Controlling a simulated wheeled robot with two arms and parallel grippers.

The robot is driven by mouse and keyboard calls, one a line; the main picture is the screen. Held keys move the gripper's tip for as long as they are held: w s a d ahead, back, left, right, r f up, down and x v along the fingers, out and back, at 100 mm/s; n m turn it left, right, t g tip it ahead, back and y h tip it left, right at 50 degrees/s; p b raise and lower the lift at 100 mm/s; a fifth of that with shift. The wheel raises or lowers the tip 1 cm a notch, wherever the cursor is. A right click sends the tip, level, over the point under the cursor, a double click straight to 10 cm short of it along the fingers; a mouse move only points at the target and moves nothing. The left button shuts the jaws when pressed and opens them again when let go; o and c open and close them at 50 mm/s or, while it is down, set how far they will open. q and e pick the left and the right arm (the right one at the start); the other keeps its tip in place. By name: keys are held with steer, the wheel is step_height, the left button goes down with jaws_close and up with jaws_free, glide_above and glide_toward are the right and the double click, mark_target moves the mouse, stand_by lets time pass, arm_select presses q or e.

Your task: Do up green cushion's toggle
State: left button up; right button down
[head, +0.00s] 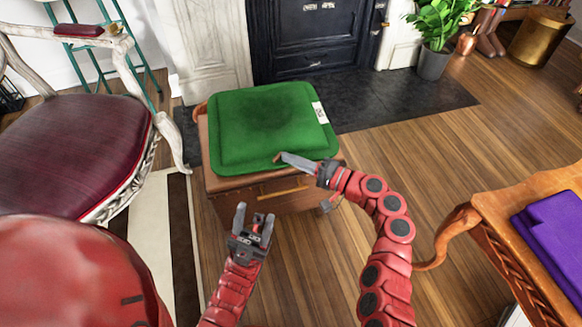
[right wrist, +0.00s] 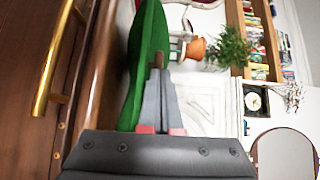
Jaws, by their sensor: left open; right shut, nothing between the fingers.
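The green cushion (head: 265,120) lies flat on top of a brown leather-like chest (head: 225,183). It also shows edge-on in the right wrist view (right wrist: 148,40). A small brown piece (right wrist: 158,60), possibly the toggle, shows at the fingertips of my right gripper (right wrist: 160,78); I cannot tell whether it is fastened. In the head view my right gripper (head: 281,157) is shut and empty, with its tips at the cushion's front edge. My left gripper (head: 254,214) is open and empty, lower down in front of the chest.
A burgundy armchair (head: 70,150) stands at the left. A wooden piece with a purple cloth (head: 555,240) is at the right. A brass handle (head: 284,192) is on the chest's front. A black fireplace (head: 315,40) stands behind. The wood floor right of the chest is open.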

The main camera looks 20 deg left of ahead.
steer(key=shift+w+n+g+b, duration=0.35)
steer(key=shift+n+g, duration=0.25)
steer(key=shift+g, duration=0.4)
steer(key=shift+f, duration=0.1)
steer(key=shift+w+a+b, duration=0.1)
steer(key=shift+w+b, duration=0.05)
steer(key=shift+b, duration=0.2)
